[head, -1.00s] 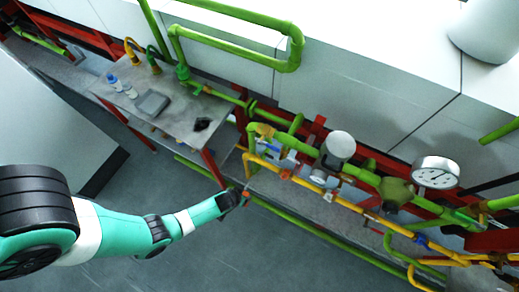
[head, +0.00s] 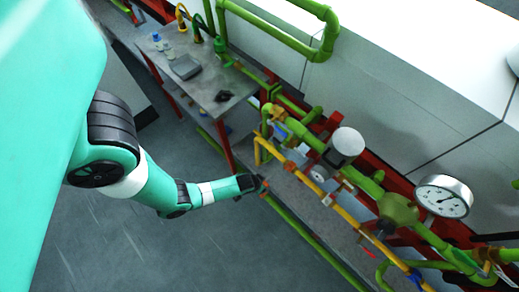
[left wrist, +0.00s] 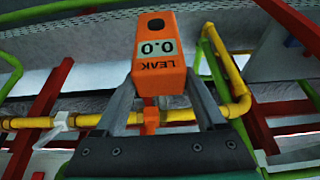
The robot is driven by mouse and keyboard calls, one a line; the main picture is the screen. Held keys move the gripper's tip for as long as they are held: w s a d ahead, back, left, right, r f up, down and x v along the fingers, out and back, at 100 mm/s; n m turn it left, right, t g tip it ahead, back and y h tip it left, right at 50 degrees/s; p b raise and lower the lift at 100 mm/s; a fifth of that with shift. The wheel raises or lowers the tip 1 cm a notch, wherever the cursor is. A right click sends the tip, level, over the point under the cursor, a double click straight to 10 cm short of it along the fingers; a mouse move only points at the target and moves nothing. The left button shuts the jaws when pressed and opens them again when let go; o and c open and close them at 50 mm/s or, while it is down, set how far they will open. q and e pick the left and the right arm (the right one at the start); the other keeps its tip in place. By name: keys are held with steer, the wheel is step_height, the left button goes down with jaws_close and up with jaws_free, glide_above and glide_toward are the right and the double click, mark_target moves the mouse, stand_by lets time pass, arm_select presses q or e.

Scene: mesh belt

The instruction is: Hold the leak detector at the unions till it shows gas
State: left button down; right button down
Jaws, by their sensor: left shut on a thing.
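My left gripper (left wrist: 161,110) is shut on the leak detector (left wrist: 158,80), an orange box marked LEAK with a display reading 0.0, seen upside down in the left wrist view. In the head view my left gripper (head: 258,185) is at the end of the teal arm, left of the yellow pipe (head: 345,214); the detector is too small to make out clearly there. The yellow pipe (left wrist: 28,123) runs behind the detector in the left wrist view, with a pale fitting (left wrist: 70,121) on it at left. Whether the detector touches the pipe cannot be told. My right gripper is not in view.
Green pipes, a white round-topped device (head: 347,143) and a dial gauge (head: 443,197) stand along the wall. A grey table (head: 205,92) with bottles and a tray (head: 186,67) is at the back left. Open floor lies in front.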

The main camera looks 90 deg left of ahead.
mark_target(270, 176)
arm_select(q)
steer(key=w+a, duration=0.1)
steer(key=w+a+b, duration=0.1)
steer(key=w, duration=0.1)
steer(key=shift+w+a+f, duration=0.1)
steer(key=shift+a, duration=0.2)
steer(key=shift+w+a, duration=0.35)
steer(key=shift+w, duration=0.05)
stand_by(1.2)
step_height(270, 176, up, 19)
steer(key=p, duration=1.8)
steer(key=shift+r+p, duration=0.2)
steer(key=shift+p, duration=0.2)
